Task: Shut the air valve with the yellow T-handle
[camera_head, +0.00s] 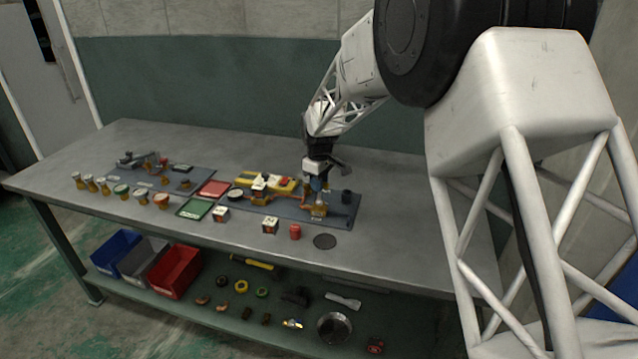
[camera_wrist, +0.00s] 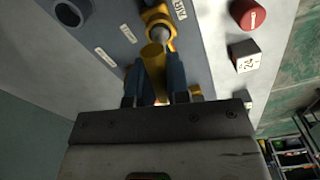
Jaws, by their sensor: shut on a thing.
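The yellow T-handle (camera_wrist: 153,62) shows in the wrist view, lying lengthwise between my two blue fingers. It belongs to the brass-coloured air valve (camera_wrist: 158,20), which sits beside a label (camera_wrist: 180,9) reading "AIR" on the grey board (camera_wrist: 205,45). My gripper (camera_wrist: 154,76) is shut on the yellow T-handle, with one finger on each side. In the head view my gripper (camera_head: 317,184) points down over the right part of the right-hand board (camera_head: 270,207). There the handle is mostly hidden by my gripper, and its exact angle cannot be told.
A dark cup (camera_wrist: 69,14) stands on the board in the wrist view. A red cylinder (camera_wrist: 248,14) and a white cube (camera_wrist: 244,56) stand off the board's edge. In the head view, several brass fittings stand at the table's left. The table's right front is mostly clear.

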